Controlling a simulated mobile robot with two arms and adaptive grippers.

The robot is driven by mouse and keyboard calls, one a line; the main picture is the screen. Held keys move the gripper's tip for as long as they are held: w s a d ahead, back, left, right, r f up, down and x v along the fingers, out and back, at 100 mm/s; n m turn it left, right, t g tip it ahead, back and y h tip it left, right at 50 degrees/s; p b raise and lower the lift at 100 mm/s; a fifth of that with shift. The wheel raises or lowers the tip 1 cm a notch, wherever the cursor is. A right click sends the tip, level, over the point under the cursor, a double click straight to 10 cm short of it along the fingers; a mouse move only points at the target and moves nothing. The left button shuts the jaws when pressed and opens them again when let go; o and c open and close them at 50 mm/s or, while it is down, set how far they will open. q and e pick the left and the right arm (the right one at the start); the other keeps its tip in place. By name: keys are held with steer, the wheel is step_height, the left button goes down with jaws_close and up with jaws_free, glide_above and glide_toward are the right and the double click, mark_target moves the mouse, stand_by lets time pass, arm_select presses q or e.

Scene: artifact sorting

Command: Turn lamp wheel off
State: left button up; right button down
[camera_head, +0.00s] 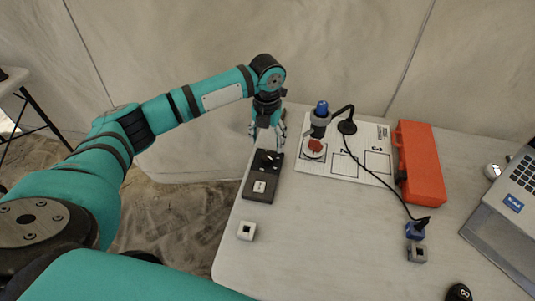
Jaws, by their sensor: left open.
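The desk lamp (319,120) has a grey head with a blue cap (321,108), on a bent black neck rising from a small round base (347,127). Its head hangs over a reddish-brown object (315,146) on a white sheet. I cannot tell for sure which part is the lamp's wheel. My left gripper (267,143) is open and empty, pointing down at the far end of a dark box (261,187), left of the lamp and apart from it. I cannot tell whether the fingertips touch the box. My right gripper is not in view.
The white sheet (343,168) has outlined squares. An orange case (419,162) stands right of it. A black cable crosses the table to a blue block (415,231). A laptop (512,205) is at the right edge. A pale block (246,231) sits front left. The middle front is clear.

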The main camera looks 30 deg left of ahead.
mark_target(267, 156)
arm_select(q)
step_height(267, 156, down, 6)
steer(key=shift+f, duration=0.6)
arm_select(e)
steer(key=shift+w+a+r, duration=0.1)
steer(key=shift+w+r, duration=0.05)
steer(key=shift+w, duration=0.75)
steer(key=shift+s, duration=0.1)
